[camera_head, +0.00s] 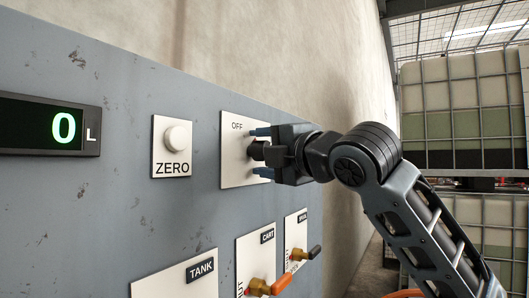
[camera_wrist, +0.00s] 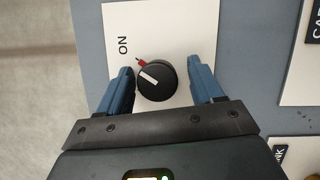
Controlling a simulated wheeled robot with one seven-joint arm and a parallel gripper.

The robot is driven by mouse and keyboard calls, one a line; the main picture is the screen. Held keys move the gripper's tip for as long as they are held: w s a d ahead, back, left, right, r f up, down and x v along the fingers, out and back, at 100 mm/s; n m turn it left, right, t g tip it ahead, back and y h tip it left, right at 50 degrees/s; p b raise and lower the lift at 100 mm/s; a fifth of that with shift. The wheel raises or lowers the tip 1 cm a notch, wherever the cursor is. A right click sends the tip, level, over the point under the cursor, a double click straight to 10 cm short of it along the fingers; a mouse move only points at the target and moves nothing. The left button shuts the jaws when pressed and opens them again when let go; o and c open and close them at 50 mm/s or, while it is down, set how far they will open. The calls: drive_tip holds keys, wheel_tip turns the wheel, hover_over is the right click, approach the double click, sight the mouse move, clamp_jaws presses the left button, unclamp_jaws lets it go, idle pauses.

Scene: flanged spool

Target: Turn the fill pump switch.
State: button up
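The switch is a round black knob (camera_wrist: 160,92) on a white plate (camera_head: 233,168). OFF shows at the plate's top in the head view, and ON shows in the wrist view. The knob's white bar slants to the upper left in the wrist view, and a red mark at its edge lies on the ON side. My gripper (camera_head: 259,152) is at the plate, its two blue fingers on either side of the knob. In the wrist view it (camera_wrist: 161,72) is open, with a gap at the right finger; the left finger is very close to the knob. No pump name is readable.
Left of the switch are a ZERO button (camera_head: 178,138) and a display (camera_head: 48,125) reading 0 L. Below are plates marked TANK (camera_head: 183,280) and CART (camera_head: 252,254), and another plate (camera_head: 295,232).

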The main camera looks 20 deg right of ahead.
drive_tip(key=shift+s+d, duration=0.1)
drive_tip(key=b+v, duration=0.1)
drive_tip(key=v, duration=0.6)
drive_tip(key=shift+s+b, duration=0.3)
drive_tip(key=shift+f, duration=0.15)
